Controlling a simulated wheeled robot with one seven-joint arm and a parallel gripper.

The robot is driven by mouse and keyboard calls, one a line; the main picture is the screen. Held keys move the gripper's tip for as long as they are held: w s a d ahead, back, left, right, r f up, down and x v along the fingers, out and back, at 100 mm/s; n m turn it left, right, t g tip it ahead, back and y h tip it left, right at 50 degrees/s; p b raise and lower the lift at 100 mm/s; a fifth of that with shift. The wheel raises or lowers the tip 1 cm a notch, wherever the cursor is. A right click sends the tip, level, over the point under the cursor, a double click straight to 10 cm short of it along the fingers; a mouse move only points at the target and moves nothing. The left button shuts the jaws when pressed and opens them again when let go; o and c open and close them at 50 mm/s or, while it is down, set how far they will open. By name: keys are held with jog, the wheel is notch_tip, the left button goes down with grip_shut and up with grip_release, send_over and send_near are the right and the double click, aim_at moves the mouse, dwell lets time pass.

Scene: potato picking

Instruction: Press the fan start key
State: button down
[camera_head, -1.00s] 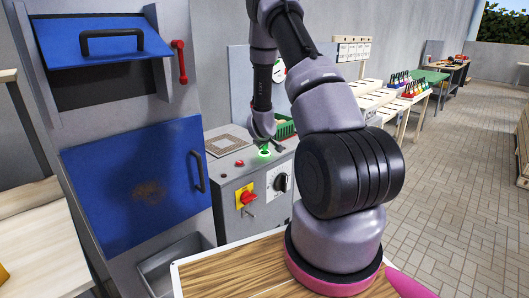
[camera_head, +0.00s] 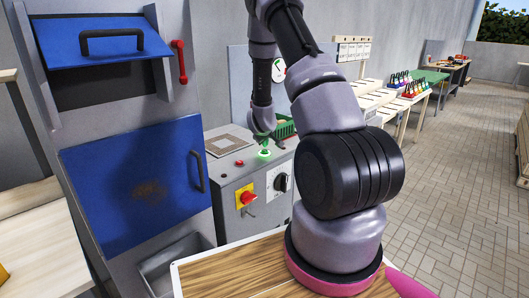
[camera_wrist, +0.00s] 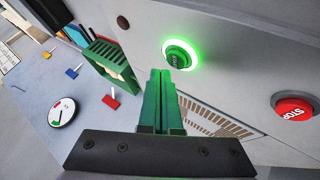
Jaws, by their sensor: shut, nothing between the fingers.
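The green start key (camera_wrist: 178,56) is round, has a brightly lit green ring and sits on the grey control cabinet. It also shows on the cabinet top in the head view (camera_head: 264,154). My gripper (camera_wrist: 160,74) has its two green fingers shut together and empty. The fingertips lie just below the key in the wrist picture; whether they touch it cannot be told. In the head view my gripper (camera_head: 264,143) hangs right above the key. The red STOP key (camera_wrist: 294,107) is to the right in the wrist view.
The cabinet front has a red-and-yellow switch (camera_head: 246,197) and a black rotary knob (camera_head: 282,182). A green crate (camera_wrist: 108,62) and a round gauge (camera_wrist: 62,112) are beyond the keys. A slotted vent (camera_wrist: 208,117) lies beside the fingers. A blue-doored machine (camera_head: 135,185) stands left.

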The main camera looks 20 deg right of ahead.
aim_at(264, 152)
jog(key=shift+r, duration=2.4)
jog(key=shift+a+r, duration=0.15)
jog(key=shift+r, duration=0.2)
jog(key=s+a+r+m+y, duration=0.1)
jog(key=s+a+r, duration=0.3)
jog(key=r, duration=0.3)
jog(key=s+a+r+m+y, duration=0.2)
jog(key=s+a+r, duration=0.1)
jog(key=r, duration=0.5)
jog(key=s+a+r+m+y, duration=0.1)
jog(key=s+a+r, duration=0.3)
jog(key=r, duration=0.3)
jog(key=s+a+r+m+y, duration=0.1)
jog(key=s+a+r, duration=0.2)
jog(key=s, duration=0.9)
jog(key=s+a+r+m+g+y, duration=0.1)
jog(key=s+r, duration=0.5)
jog(key=s, duration=0.6)
jog(key=a+m, duration=0.1)
jog(key=a, duration=0.1)
jog(key=shift+s+a+r+m, duration=0.2)
jog(key=shift+s+a+m, duration=0.1)
jog(key=shift+a, duration=0.05)
